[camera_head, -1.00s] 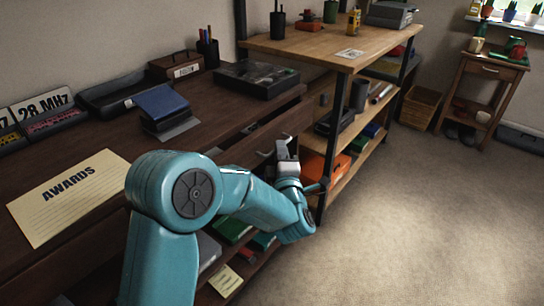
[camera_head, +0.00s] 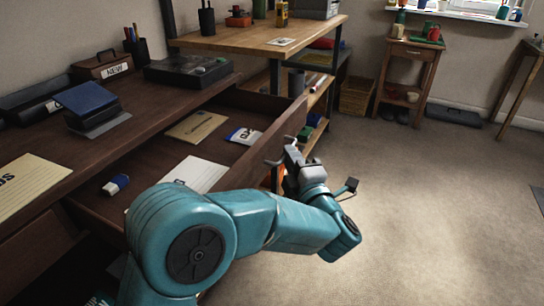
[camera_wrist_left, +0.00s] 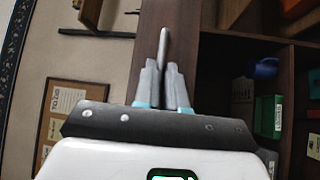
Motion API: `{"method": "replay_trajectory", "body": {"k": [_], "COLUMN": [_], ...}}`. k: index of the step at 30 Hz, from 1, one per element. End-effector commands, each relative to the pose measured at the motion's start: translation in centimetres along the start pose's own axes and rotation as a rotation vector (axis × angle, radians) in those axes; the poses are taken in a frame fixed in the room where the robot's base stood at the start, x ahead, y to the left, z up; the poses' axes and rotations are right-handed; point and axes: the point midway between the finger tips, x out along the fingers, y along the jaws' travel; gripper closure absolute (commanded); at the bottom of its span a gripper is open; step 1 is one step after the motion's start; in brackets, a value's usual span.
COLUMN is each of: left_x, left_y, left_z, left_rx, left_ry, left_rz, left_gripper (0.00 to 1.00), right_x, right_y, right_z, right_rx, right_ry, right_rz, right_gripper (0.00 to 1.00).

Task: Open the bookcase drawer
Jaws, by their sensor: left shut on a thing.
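The bookcase drawer (camera_head: 262,148) is dark brown wood and stands well open in the head view, its inside showing. My left gripper (camera_head: 289,150) is at the outer side of the drawer front. In the left wrist view its two fingers (camera_wrist_left: 163,85) are close together on a slim grey handle (camera_wrist_left: 164,42) against the brown drawer front (camera_wrist_left: 190,40). The gripper is shut on this handle. My left arm hides part of the drawer's near end. My right gripper is in neither view.
In the drawer lie a tan envelope (camera_head: 196,127), a white paper (camera_head: 194,174), a small packet (camera_head: 243,136) and a blue-and-white item (camera_head: 115,185). A wooden-topped shelf (camera_head: 262,35) stands behind. Carpeted floor (camera_head: 430,210) to the right is clear.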

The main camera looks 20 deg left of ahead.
Motion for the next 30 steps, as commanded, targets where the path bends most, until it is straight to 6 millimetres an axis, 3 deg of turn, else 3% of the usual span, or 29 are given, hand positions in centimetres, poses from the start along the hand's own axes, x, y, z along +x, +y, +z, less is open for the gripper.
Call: {"method": "replay_trajectory", "body": {"k": [6,19,20,21,30], "left_x": [-1.3,-1.6,-1.6,-1.6,-1.6], "left_y": [0.3,0.5,0.5,0.5,0.5], "left_z": [1.1,1.3,1.3,1.3,1.3], "left_rx": [0.0,0.0,0.0,0.0,-0.001], "left_ry": [-0.001,-0.003,-0.004,-0.003,-0.003], "left_rz": [0.001,0.002,0.002,0.002,0.001], "left_gripper": [1.0,1.0,0.8,0.67,0.64], "right_x": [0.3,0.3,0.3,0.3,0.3], "right_y": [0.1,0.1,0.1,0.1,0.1], "right_z": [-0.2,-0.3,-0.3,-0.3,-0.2], "right_rx": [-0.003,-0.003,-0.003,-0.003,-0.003], "right_ry": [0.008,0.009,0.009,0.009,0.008], "right_rz": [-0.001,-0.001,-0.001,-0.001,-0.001], "right_gripper": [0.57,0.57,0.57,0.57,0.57]}}
